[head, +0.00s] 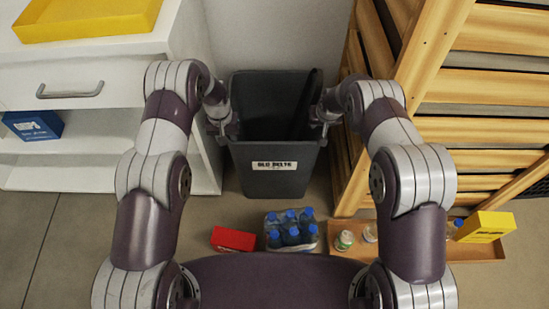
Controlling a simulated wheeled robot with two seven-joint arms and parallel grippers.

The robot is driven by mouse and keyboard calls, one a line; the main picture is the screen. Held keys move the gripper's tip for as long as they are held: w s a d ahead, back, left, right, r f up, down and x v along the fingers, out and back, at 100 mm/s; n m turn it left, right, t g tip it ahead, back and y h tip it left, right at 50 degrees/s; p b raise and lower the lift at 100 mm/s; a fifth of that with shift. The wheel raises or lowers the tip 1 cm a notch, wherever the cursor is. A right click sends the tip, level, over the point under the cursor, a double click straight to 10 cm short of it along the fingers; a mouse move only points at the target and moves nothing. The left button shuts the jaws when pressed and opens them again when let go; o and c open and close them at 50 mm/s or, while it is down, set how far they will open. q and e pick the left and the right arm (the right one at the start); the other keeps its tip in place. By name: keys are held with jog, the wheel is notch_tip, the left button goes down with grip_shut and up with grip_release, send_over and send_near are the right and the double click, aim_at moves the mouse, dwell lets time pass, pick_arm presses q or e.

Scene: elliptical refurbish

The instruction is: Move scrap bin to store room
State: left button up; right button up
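The scrap bin (272,168) is a dark grey, open-topped bin with a white label on its front. It stands upright on the floor between a white cabinet and a wooden slatted rack, near the wall. A dark upright shape shows inside it on the right. My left gripper (226,126) is at the bin's left rim, and my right gripper (322,122) is at its right rim. The fingers are small and partly hidden by my wrists, so I cannot tell whether either one is closed on the rim.
The white cabinet (85,130) with a drawer stands at left, a yellow tray (85,20) on top. The wooden rack (480,90) stands at right. A red box (233,239), a bottle pack (291,232) and a wooden tray (430,243) with cans lie on the floor before me.

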pick_arm(q)
grip_shut()
pick_arm(e)
grip_shut()
dwell(1.0)
